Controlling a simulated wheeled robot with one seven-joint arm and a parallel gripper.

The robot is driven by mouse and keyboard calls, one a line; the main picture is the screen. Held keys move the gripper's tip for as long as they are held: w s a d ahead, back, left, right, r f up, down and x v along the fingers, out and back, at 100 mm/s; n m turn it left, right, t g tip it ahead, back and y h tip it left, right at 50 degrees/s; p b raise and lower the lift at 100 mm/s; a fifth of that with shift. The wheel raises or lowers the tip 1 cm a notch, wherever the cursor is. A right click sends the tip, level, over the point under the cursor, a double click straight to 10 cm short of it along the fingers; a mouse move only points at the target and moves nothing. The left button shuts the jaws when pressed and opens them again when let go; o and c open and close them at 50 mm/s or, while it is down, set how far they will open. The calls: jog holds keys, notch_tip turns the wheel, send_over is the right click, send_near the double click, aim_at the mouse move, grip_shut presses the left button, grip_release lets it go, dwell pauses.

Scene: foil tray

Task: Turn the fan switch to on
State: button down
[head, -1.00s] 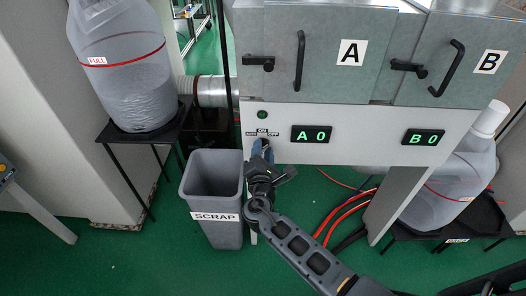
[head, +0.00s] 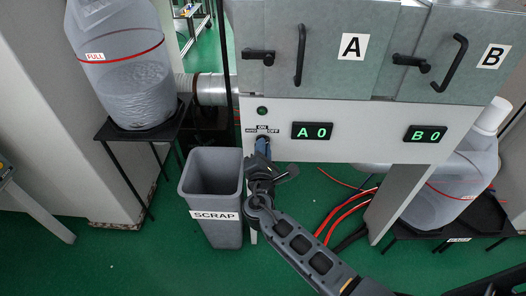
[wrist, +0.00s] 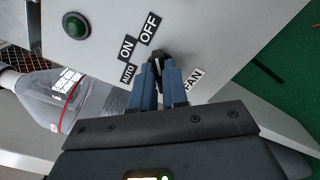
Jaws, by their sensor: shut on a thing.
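The fan switch (wrist: 157,62) is a small dark knob on the pale panel, with AUTO, ON and OFF labels around it and a FAN label (wrist: 194,79) beside it. In the wrist view the ON label (wrist: 127,48) lies up and left of the knob. My gripper (wrist: 159,76) has its blue fingers shut on the knob, which is partly hidden between them. I cannot tell which label the knob points at. In the head view my gripper (head: 262,147) is at the panel just below the ON label (head: 263,127), and it hides the knob.
A green lamp (head: 262,110) is above the switch. Lit displays A 0 (head: 312,131) and B 0 (head: 425,134) are to its right. A grey SCRAP bin (head: 212,180) stands close to the left of my arm. Red hoses (head: 345,210) lie to the right.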

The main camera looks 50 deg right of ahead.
jog(key=m+b, duration=0.2)
jog(key=b, duration=0.1)
jog(key=m+b, duration=0.5)
jog(key=b, duration=0.1)
jog(key=shift+s+f+m, duration=0.1)
jog(key=shift+f+m, duration=0.2)
jog(key=shift+r, duration=0.1)
jog(key=c, duration=1.1)
grip_release()
jog(key=shift+c, duration=0.2)
jog(key=b+v, duration=0.1)
jog(key=v, duration=0.6)
jog(key=shift+s+a, duration=0.2)
jog(key=shift+a, duration=0.1)
